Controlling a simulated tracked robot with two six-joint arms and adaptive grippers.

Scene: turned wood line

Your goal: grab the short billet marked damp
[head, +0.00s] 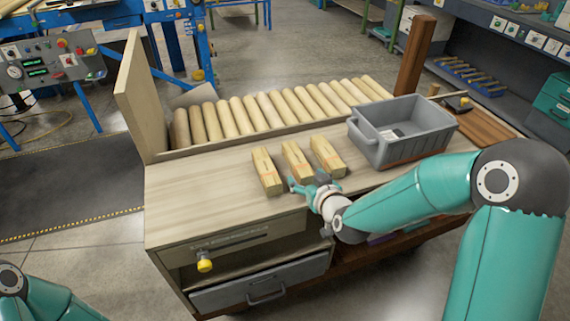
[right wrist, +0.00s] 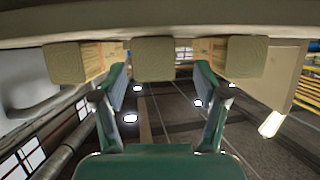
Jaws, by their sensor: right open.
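Three short squared wooden billets lie side by side on the bench top: the left billet (head: 267,171), the middle billet (head: 297,161) and the right billet (head: 327,156). Reddish marks show on them, but I cannot read which says damp. My right gripper (head: 308,184) is open at the near end of the middle billet. In the right wrist view, which is upside down, the middle billet's end (right wrist: 153,58) shows between and just beyond the open fingers (right wrist: 161,76). The other two ends (right wrist: 66,63) (right wrist: 246,57) lie outside the fingers. My left gripper is out of view.
A grey bin (head: 404,131) stands right of the billets. Behind them, several round wooden rods (head: 262,110) lie in a row. A tall board (head: 138,95) rises at the bench's left end. The bench top (head: 200,190) is clear left of the billets.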

